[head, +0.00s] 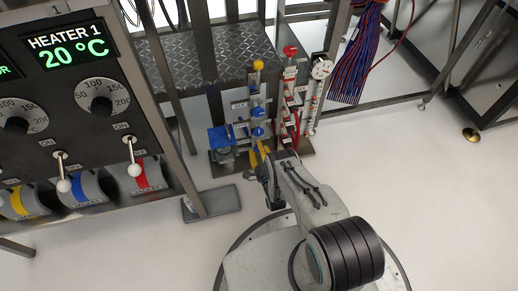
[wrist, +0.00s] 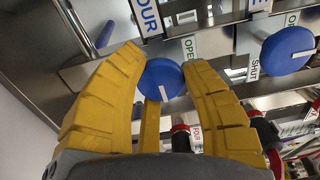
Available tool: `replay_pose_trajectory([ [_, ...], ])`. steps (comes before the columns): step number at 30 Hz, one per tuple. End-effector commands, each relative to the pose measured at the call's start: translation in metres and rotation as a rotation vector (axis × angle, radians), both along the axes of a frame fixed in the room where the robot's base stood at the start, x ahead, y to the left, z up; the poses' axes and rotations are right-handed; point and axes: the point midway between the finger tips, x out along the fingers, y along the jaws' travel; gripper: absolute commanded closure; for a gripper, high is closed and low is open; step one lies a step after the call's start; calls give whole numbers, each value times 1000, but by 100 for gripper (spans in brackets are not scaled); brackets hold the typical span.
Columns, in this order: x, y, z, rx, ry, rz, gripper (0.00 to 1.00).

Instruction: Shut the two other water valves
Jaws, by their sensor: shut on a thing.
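A blue round valve knob (wrist: 161,76) with a white mark sits between the yellow fingers of my gripper (wrist: 163,64) in the wrist view. The fingers are closed around it, and its mark points down in that view. In the head view, my gripper (head: 260,158) is low at the front of the valve stand. Blue valve knobs (head: 258,133) show on the stand above it. Which one is held is hidden there.
The stand also carries a yellow knob (head: 258,65), a red knob (head: 291,51) and red-handled lines. A heater panel (head: 85,110) with dials and levers stands at the left. Blue and red cables (head: 360,55) hang behind. The floor at the right is clear.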

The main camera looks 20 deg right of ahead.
Motion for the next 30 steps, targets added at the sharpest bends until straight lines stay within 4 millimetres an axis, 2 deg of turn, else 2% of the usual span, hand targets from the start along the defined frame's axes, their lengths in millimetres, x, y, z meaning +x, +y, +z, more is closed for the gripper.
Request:
replay_pose_trajectory([
  [1, 4, -5, 6, 1, -17, -9, 91],
  [2, 4, -5, 6, 1, -17, -9, 57],
  [9, 2, -3, 4, 0, -11, -6, 36],
  [22, 0, -2, 1, -35, -2, -3, 34],
  [30, 0, -1, 2, -235, 0, -3, 34],
])
